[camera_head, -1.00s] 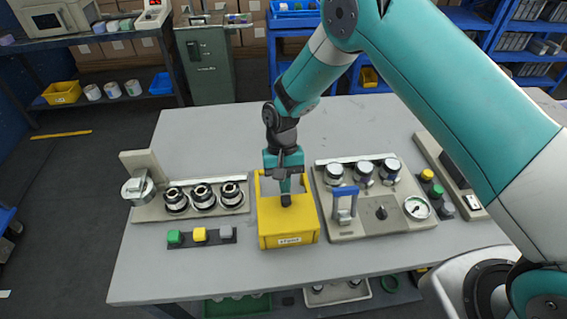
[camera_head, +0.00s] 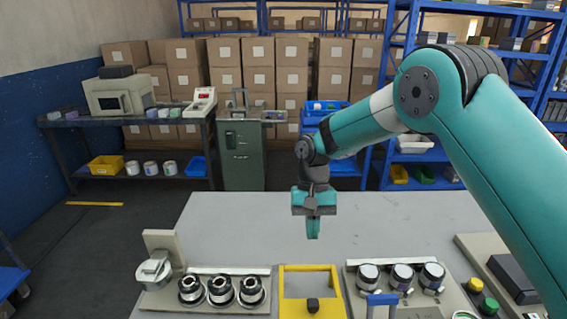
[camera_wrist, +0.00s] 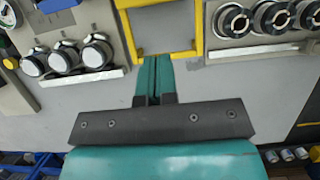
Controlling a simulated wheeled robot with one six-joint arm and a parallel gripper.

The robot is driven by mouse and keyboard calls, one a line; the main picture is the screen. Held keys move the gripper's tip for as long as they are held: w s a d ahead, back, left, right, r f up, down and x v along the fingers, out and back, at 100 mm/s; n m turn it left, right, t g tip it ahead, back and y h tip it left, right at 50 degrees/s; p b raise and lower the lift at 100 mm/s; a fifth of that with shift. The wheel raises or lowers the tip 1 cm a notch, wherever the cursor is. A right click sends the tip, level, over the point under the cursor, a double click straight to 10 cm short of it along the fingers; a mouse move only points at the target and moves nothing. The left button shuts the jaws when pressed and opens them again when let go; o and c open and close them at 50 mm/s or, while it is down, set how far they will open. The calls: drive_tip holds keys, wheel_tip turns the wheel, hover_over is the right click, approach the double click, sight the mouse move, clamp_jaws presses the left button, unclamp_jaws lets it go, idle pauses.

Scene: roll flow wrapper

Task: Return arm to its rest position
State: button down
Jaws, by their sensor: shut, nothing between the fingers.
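My gripper (camera_head: 313,229) hangs pointing down above the grey table (camera_head: 340,232), behind the yellow box (camera_head: 308,268), in the head view. Its two teal fingers are closed together with nothing between them. In the wrist view, my gripper (camera_wrist: 154,62) shows its fingers side by side and touching, with the fingertips in line with the edge of the yellow box (camera_wrist: 198,30). My arm reaches in from the right side of the head view, bent at the elbow.
Left of the box is a fixture with several dark rollers (camera_head: 221,290). Right of it is a panel with white-topped knobs (camera_head: 402,277) and a blue handle (camera_head: 382,300). The table behind them is bare. A green cabinet (camera_head: 242,157) and blue shelves (camera_head: 390,110) stand farther back.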

drive_tip(key=s+d+r+n+t+y, duration=0.1)
drive_tip(key=s+r+n, duration=0.1)
drive_tip(key=s+r, duration=0.6)
drive_tip(key=s+d+r+n+t+y, duration=0.1)
drive_tip(key=s+d+r+n, duration=0.1)
drive_tip(key=s, duration=0.8)
drive_tip(key=s+d+r+n+t+y, duration=0.1)
drive_tip(key=s+d+r+n+t, duration=0.1)
drive_tip(key=s+r, duration=0.5)
drive_tip(key=s+n, duration=0.1)
drive_tip(key=s, duration=0.1)
drive_tip(key=shift+s+n+y, duration=0.4)
drive_tip(key=c, duration=1.8)
unclamp_jaws()
drive_tip(key=shift+c, duration=0.2)
